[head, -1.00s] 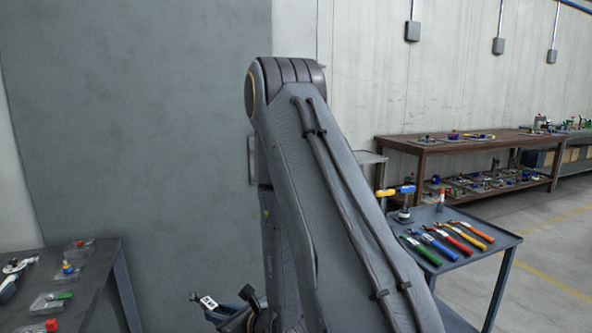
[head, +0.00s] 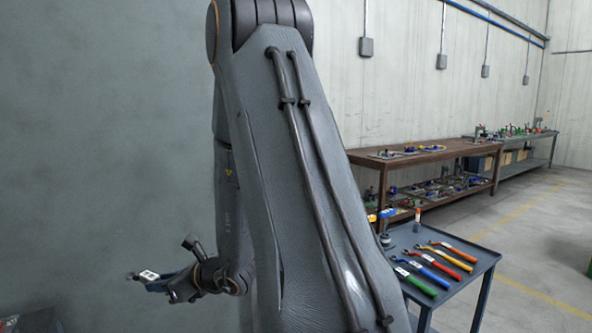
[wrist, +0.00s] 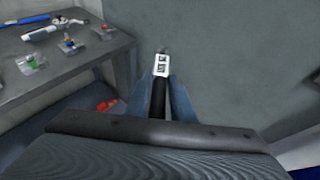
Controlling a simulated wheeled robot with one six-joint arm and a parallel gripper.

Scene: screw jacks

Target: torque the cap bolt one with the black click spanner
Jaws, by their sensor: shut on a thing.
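My gripper (wrist: 158,88) is shut on a dark, slim tool with a white tag, which looks like the black click spanner (wrist: 158,104). The tag (wrist: 161,66) lies just beyond the fingertips, and a short grey end shows past it. In the head view my gripper (head: 172,284) is at lower left, with the tagged spanner (head: 148,275) pointing left, clear of any surface. I cannot make out cap bolt one in either view.
A cart (head: 465,272) with several coloured spanners stands at right. A brown bench (head: 440,148) is behind it. Open floor lies at far right.

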